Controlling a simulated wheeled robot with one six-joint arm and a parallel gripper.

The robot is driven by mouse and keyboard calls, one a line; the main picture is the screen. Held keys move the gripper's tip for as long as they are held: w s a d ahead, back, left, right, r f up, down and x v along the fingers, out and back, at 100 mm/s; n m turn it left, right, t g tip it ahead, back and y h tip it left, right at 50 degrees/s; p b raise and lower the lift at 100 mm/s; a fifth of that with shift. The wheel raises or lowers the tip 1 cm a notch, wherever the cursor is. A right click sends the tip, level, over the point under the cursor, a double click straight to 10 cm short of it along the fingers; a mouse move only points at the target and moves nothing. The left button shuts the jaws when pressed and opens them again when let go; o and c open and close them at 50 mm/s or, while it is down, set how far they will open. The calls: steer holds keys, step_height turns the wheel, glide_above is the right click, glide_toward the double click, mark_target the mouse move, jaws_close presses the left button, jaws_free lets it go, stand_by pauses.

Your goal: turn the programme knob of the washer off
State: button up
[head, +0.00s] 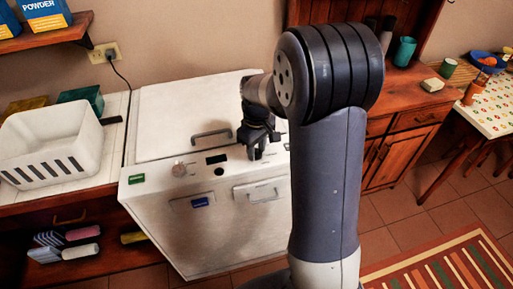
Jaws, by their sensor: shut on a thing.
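The white washer (150,205) stands in the middle of the head view, its lid (180,110) down. Its sloping front panel carries a round pale knob (179,169) at the left, a dark display (216,159) and a small dark round button (219,171). My gripper (256,154) is at the right part of this panel, right of the display, fingers pointing down. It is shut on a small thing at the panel. The fingers hide that thing, so its turn position cannot be seen. The pale knob at the left is clear of my gripper.
A white basket (52,140) stands on the tiled counter at left. The lid handle (211,136) lies close to the left of my gripper. A wooden cabinet (405,135) stands at right. Rolled towels (68,243) lie on the shelf below left. A striped rug (450,270) covers the floor.

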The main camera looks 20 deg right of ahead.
mark_target(257, 149)
steer(key=shift+n, duration=1.1)
steer(key=o, duration=1)
steer(key=shift+c, duration=0.2)
steer(key=shift+r, duration=0.1)
step_height(257, 149, up, 11)
steer(key=shift+f, duration=0.2)
step_height(257, 149, down, 10)
steer(key=shift+f, duration=0.45)
